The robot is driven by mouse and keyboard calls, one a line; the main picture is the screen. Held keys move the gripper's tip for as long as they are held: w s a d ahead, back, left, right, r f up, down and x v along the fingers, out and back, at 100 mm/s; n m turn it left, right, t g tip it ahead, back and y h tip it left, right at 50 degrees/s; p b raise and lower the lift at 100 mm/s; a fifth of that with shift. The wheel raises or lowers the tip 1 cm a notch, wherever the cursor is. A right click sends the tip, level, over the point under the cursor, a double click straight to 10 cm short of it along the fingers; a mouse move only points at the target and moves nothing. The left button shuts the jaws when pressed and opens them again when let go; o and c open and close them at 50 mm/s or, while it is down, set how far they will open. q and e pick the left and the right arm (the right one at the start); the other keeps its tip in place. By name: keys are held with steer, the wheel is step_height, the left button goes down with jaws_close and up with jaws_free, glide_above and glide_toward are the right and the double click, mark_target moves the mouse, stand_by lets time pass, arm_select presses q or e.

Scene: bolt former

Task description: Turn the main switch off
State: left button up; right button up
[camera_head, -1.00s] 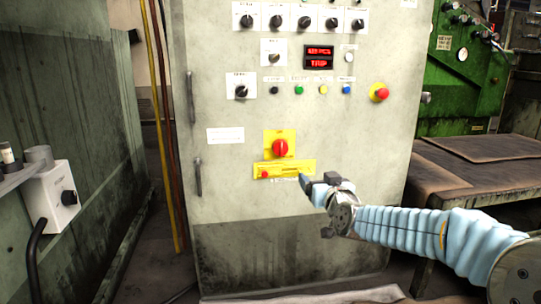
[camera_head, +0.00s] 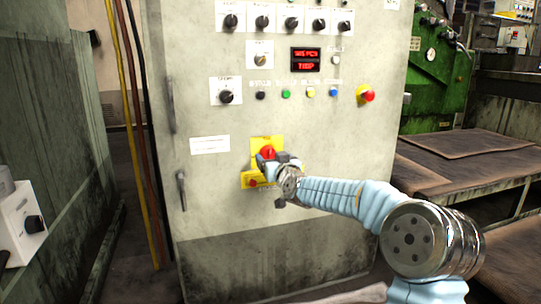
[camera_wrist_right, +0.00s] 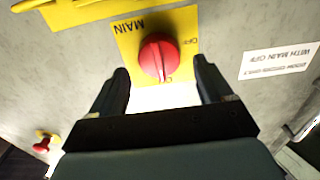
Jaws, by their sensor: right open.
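The main switch is a red rotary knob (camera_head: 267,152) on a yellow plate (camera_head: 272,141), low on the grey cabinet door. In the right wrist view the red knob (camera_wrist_right: 159,57) sits on its yellow plate, with "MAIN" and "OFF" lettering that appears upside down. My right gripper (camera_head: 264,160) is at the switch and covers part of it in the head view. In the right wrist view my right gripper (camera_wrist_right: 162,78) is open, with one finger on each side of the knob's lower part; I cannot tell whether they touch it. My left gripper is out of view.
The grey cabinet (camera_head: 220,200) carries several black selectors, coloured buttons and a red display (camera_head: 306,60). A red emergency stop (camera_head: 366,94) is at its right. A door handle (camera_head: 181,190) is at its left. A workbench (camera_head: 470,165) stands at right.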

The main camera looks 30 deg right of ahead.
mark_target(269, 155)
steer(key=shift+x, duration=1.25)
steer(key=c, duration=1)
